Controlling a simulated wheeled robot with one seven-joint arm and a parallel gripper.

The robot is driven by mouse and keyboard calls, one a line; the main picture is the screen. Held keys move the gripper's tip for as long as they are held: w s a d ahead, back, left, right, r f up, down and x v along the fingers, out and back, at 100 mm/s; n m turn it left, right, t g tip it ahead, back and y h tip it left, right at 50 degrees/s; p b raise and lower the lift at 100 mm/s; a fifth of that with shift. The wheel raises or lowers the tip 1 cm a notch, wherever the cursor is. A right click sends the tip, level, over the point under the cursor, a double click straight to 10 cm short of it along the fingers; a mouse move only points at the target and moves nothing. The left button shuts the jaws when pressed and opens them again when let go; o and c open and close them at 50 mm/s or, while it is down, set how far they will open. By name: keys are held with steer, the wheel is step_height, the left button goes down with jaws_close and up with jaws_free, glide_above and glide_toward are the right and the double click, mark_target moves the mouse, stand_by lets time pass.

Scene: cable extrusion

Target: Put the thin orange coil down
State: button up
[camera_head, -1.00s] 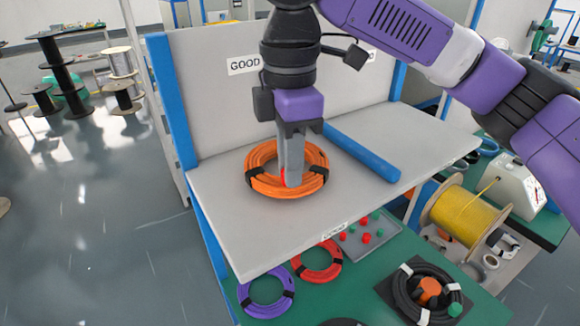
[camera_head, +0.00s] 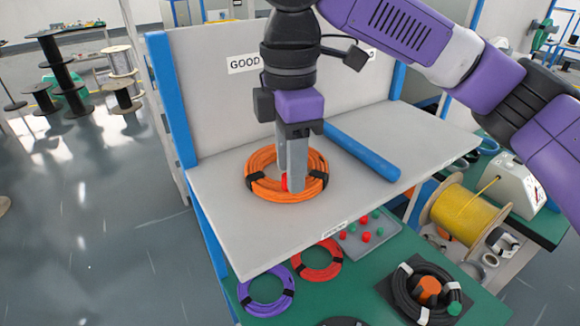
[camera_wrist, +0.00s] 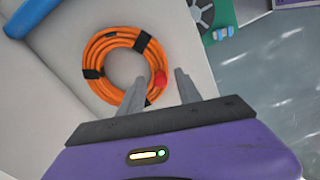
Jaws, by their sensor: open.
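The orange coil (camera_head: 262,180), bound with black straps, lies flat on the grey shelf (camera_head: 240,226), on the left side of the blue bar. It also shows in the wrist view (camera_wrist: 97,55), with a small red piece (camera_wrist: 160,79) on its rim. My gripper (camera_head: 292,186) points down over the coil and its fingers are apart. In the wrist view the open fingers (camera_wrist: 160,88) are at the coil's rim, one on each side of the red piece. Whether a finger touches the coil is hard to tell.
A blue bar (camera_head: 362,153) lies on the shelf right of the coil. A back panel with a GOOD label (camera_head: 243,64) stands behind. Below are a purple coil (camera_head: 266,291), a red coil (camera_head: 318,262) and a black coil (camera_head: 420,290). The shelf's front left is clear.

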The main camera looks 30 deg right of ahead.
step_height(320, 180, up, 11)
steer(key=shift+r, duration=0.15)
stand_by(0.7)
